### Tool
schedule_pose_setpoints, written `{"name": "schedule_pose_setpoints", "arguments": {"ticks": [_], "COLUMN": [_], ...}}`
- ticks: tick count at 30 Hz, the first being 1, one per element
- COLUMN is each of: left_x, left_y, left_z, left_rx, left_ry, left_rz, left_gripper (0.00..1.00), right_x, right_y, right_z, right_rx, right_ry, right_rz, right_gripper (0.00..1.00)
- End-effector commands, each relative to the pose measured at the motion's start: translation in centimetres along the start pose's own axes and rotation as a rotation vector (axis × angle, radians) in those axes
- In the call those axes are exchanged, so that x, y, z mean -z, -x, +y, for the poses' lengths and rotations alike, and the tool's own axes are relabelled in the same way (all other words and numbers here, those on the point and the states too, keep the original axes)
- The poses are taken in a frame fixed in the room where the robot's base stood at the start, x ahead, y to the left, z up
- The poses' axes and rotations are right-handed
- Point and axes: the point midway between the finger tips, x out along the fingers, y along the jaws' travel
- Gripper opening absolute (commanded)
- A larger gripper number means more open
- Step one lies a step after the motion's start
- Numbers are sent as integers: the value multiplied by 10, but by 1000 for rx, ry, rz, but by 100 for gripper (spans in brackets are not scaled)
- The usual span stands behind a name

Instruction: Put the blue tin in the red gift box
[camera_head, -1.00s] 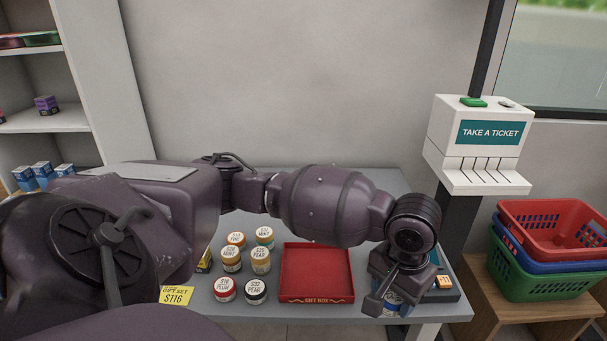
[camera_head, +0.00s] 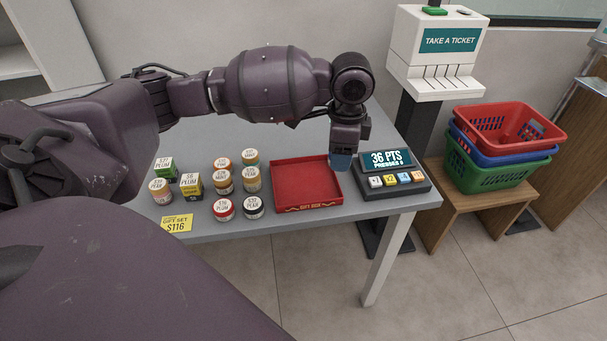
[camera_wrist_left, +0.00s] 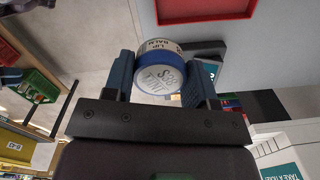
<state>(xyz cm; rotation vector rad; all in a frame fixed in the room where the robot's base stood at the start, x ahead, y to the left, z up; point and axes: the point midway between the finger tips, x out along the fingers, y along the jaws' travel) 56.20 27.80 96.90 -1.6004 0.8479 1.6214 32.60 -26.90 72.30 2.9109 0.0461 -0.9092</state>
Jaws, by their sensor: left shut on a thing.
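The red gift box (camera_head: 303,208) is an open, shallow tray at the front of the counter, and it looks empty inside. My left gripper (camera_head: 341,162) is at the box's right back corner, pointing down, with blue fingers. In the left wrist view my left gripper (camera_wrist_left: 163,85) is shut on the blue tin (camera_wrist_left: 160,76), a round tin with a white printed label. The box's red edge (camera_wrist_left: 205,17) shows above the tin, apart from it. In the head view the tin is hard to tell from the blue fingers. My right gripper is not in view.
Several small jars (camera_head: 223,181) stand left of the box, beside a yellow price card (camera_head: 176,224). A points keypad (camera_head: 393,177) stands close on the right. A ticket machine (camera_head: 437,52) and stacked baskets (camera_head: 500,150) are further right.

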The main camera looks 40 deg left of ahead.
Motion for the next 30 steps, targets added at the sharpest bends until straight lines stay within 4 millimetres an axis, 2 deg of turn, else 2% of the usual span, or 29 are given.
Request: {"name": "schedule_pose_setpoints", "arguments": {"ticks": [18, 24, 30], "left_x": [-35, -47, -54], "left_y": [46, 59, 66], "left_z": [-75, -94, -104], "left_rx": [0, 1, 4], "left_ry": [-847, -1094, -1243], "left_rz": [14, 27, 35], "left_gripper": [28, 28, 28], "right_x": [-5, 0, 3], "right_y": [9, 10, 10], "right_z": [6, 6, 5], "right_rx": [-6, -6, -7], "right_ry": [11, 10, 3], "right_rz": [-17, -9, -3], "right_gripper": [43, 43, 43]}}
